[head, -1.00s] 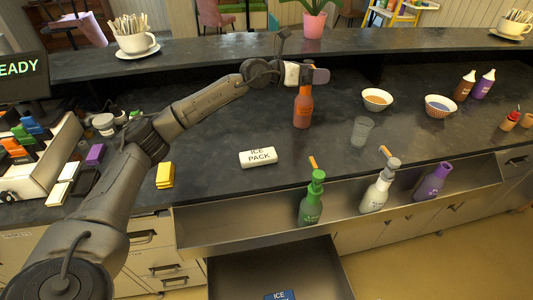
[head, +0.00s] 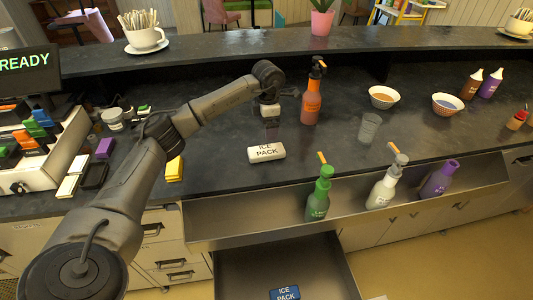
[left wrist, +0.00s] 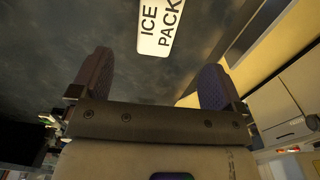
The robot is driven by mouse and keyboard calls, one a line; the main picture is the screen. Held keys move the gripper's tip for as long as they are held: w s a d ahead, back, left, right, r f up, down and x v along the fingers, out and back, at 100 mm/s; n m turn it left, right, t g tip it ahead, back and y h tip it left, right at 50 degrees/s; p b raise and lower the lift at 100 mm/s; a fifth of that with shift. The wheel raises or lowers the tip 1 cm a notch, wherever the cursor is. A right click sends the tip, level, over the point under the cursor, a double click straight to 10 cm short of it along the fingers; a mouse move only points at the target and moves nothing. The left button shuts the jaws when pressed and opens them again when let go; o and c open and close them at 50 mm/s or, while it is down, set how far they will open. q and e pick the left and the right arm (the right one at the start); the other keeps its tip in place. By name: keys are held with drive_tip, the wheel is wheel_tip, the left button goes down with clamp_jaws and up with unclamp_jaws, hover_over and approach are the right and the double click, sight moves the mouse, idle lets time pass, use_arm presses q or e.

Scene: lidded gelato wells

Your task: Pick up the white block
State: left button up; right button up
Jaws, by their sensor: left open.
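The white block (head: 266,152), lettered ICE PACK, lies flat on the dark counter near its front edge. It also shows at the top of the left wrist view (left wrist: 160,24), beyond the fingertips and a little right of the middle between them. My left gripper (head: 271,130) hangs pointing down just behind and above the block, apart from it. In the left wrist view its two fingers (left wrist: 153,75) are spread wide with nothing between them. My right gripper is not in view.
An orange bottle (head: 311,98) stands right of the gripper. Green (head: 319,197), white (head: 381,187) and purple (head: 438,180) bottles stand in the front rail. Yellow blocks (head: 175,169) lie to the left. A blue ice pack (head: 285,293) is in the open drawer below. Counter around the white block is clear.

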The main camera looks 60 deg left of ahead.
sight(266, 149)
use_arm(q)
wheel_tip(266, 149, down, 6)
drive_tip(key=shift+f+b, duration=0.25)
drive_tip(key=shift+b, duration=0.1)
drive_tip(key=shift+s+a+f+b, duration=0.15)
drive_tip(key=shift+f+b, duration=0.25)
drive_tip(key=shift+f, duration=2.2)
drive_tip(key=c, duration=1)
drive_tip(key=shift+c, duration=0.9)
